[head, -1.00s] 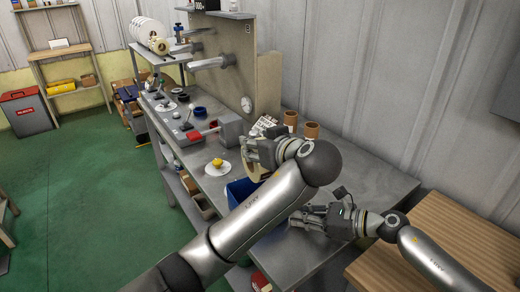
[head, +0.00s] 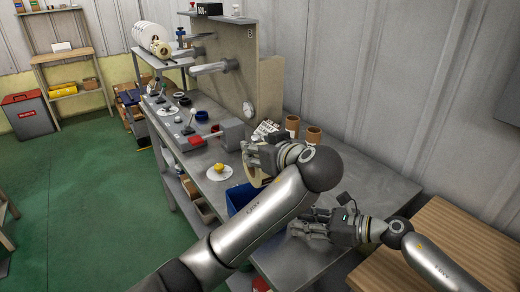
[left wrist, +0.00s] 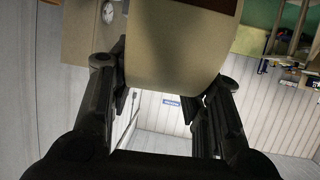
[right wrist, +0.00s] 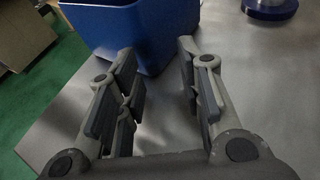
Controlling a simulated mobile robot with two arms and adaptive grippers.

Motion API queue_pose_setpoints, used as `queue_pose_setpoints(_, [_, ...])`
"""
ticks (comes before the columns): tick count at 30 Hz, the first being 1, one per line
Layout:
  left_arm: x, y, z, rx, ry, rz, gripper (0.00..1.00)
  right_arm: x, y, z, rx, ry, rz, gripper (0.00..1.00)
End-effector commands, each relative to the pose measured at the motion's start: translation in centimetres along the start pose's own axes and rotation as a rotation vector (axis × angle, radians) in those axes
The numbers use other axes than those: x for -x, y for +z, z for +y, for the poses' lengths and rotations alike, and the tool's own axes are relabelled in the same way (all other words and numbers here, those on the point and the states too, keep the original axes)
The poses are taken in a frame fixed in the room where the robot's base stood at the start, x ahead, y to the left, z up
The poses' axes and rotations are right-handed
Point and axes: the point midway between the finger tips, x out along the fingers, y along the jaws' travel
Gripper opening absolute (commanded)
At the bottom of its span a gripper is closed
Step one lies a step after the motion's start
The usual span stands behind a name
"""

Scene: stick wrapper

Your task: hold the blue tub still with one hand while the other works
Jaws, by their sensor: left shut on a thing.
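The blue tub (head: 238,194) stands on the grey bench and is partly hidden behind my left arm. In the right wrist view its blue wall (right wrist: 155,35) shows ahead of the fingers. My right gripper (head: 305,224) is open and low over the bench, near the tub; its fingers (right wrist: 162,75) are apart with nothing between them. My left gripper (head: 258,163) is above the bench behind the tub, shut on a tan, curved thing (head: 255,180). In the left wrist view this tan thing (left wrist: 175,50) fills the space between the fingers; its full shape is hidden.
Two brown cylinders (head: 313,136) stand behind my left gripper. A white plate (head: 215,173) with a yellow item lies left of it, near a grey device with a red handle (head: 195,139). A round blue item (right wrist: 270,8) is beyond the right gripper. A wooden table (head: 455,255) adjoins at right.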

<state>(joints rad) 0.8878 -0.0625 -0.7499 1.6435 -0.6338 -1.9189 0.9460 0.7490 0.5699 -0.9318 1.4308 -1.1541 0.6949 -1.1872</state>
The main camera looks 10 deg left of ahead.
Motion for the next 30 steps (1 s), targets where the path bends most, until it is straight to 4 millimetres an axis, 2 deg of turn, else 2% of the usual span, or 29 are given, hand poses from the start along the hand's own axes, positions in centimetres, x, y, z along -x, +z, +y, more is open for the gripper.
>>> queue_pose_setpoints(12, [0.0, -0.1, 0.0, 0.001, 0.001, 0.002, 0.12, 8.1, -0.1, -0.1, 0.000, -0.002, 0.003, 0.34])
queue_pose_setpoints(15, [0.0, -0.1, 0.0, 0.001, 0.001, 0.002, 0.12, 9.7, -0.1, -0.1, -0.002, 0.000, 0.002, 0.34])
queue_pose_setpoints(20, [0.0, -0.1, 0.0, 0.001, 0.001, 0.002, 0.12, 11.1, 0.0, 0.0, 0.000, 0.002, 0.002, 0.34])
queue_pose_setpoints(30, [0.2, -0.5, 0.0, 0.001, 0.001, 0.002, 0.12, 13.4, 1.3, 0.0, 0.001, 0.001, 0.002, 0.34])
